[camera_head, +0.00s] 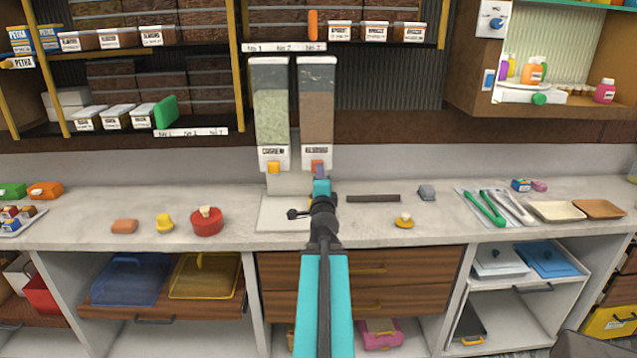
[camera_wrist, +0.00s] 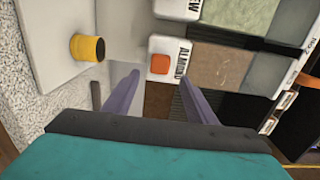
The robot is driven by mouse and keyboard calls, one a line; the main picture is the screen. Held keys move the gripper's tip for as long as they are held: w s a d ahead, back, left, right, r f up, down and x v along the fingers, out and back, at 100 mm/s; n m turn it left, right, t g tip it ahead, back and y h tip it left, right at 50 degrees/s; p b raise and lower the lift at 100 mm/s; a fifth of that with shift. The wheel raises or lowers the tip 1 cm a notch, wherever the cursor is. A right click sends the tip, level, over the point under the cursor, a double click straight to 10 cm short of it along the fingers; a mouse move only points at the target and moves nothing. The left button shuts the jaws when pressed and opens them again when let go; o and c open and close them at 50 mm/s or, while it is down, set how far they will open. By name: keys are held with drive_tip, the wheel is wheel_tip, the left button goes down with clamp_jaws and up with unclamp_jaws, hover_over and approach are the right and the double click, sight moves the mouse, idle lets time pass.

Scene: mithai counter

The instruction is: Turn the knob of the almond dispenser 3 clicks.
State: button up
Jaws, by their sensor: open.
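The almond dispenser (camera_head: 317,110) is the right one of two tall clear hoppers on the counter, filled with brown contents. Its white outlet block is labelled ALMOND in the wrist view, with an orange square-looking knob (camera_wrist: 159,64) on its face. In the head view the knob is partly hidden by my gripper (camera_head: 320,172). In the wrist view the two purple fingers of my gripper (camera_wrist: 159,78) are apart and empty. The knob appears between and just beyond the fingertips; I cannot tell whether they touch it.
The left dispenser (camera_head: 270,110) with pale green contents stands close beside it, with its own orange knob (camera_head: 273,167). A yellow cup (camera_wrist: 87,48) stands on the white base below. A red pot (camera_head: 207,222) is left on the counter; tongs (camera_head: 484,209) lie right.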

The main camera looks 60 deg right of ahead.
drive_tip(key=w+a+f+n+t+y, duration=0.3)
drive_tip(key=w+a+f+n+y, duration=0.35)
drive_tip(key=w+a+f, duration=1.35)
drive_tip(key=w+a+f+n+g+y, duration=0.1)
drive_tip(key=w+a+f+n+y, duration=0.2)
drive_tip(key=a+f, duration=0.8)
drive_tip(key=w+a+f+n+g+y, duration=0.1)
drive_tip(key=a+f+n+y, duration=0.25)
drive_tip(key=a+f, duration=0.8)
drive_tip(key=s+a+f+n+g+y, duration=0.1)
drive_tip(key=s+a+f+n+g, duration=0.2)
drive_tip(key=s+a+f, duration=0.35)
drive_tip(key=s+a+f+n+g+y, duration=0.2)
drive_tip(key=s+a+f, duration=0.2)
drive_tip(key=a, duration=0.6)
drive_tip(key=s+a+f+n+g+y, duration=0.1)
drive_tip(key=s+a+f+n+g, duration=0.2)
drive_tip(key=s+a+f, duration=0.35)
drive_tip(key=s+a+f+n+g+h, duration=0.1)
drive_tip(key=s+n+g, duration=0.7)
drive_tip(key=s, duration=1.4)
drive_tip(key=shift+a+f+n+g+h, duration=0.2)
drive_tip(key=shift+f+n+g+h, duration=0.1)
drive_tip(key=shift+f+h, duration=0.3)
